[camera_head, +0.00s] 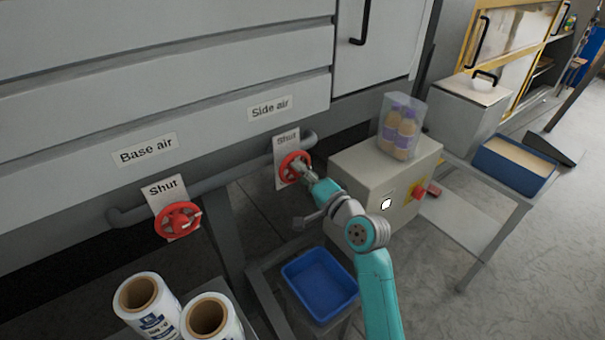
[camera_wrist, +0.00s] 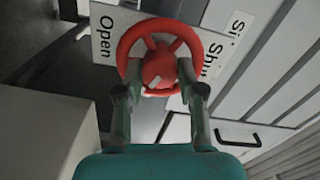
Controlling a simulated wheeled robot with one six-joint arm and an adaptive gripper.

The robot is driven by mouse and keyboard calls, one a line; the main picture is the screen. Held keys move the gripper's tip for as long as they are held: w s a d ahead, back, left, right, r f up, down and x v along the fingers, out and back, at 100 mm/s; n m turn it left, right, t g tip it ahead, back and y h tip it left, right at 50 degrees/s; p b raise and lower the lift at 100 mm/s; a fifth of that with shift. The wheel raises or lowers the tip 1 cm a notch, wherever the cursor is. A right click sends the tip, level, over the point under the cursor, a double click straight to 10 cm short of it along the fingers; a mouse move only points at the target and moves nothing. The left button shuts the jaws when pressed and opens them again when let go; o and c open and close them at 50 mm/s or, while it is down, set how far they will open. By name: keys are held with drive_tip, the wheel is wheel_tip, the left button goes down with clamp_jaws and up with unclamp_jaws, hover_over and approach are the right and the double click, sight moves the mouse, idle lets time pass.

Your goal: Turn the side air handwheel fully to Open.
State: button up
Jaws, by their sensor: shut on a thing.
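The red side air handwheel (camera_head: 291,167) sits on the grey pipe below the "Side air" label (camera_head: 270,108). It also shows in the wrist view (camera_wrist: 157,40), in front of a white plate (camera_wrist: 104,32) reading "Open" on one side and "Shut" on the other. My gripper (camera_head: 303,172) is at the wheel. In the wrist view my gripper (camera_wrist: 160,88) has a finger on each side of the red hub, shut on the wheel. A small pale mark shows on the hub, near its lower edge. The wheel's exact turn is hard to tell.
The base air handwheel (camera_head: 178,220) is to the left, its plate reading "Shut". A grey control box (camera_head: 372,190) with a red button and a clear bin of bottles (camera_head: 402,127) stands close right of my gripper. A blue tray (camera_head: 320,281) and film rolls (camera_head: 148,303) are in front.

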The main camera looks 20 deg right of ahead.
drive_tip(key=m, duration=1.3)
drive_tip(key=shift+m, duration=0.3)
idle(0.4)
drive_tip(key=o, duration=1.1)
drive_tip(key=shift+o, duration=0.2)
drive_tip(key=v, duration=1.2)
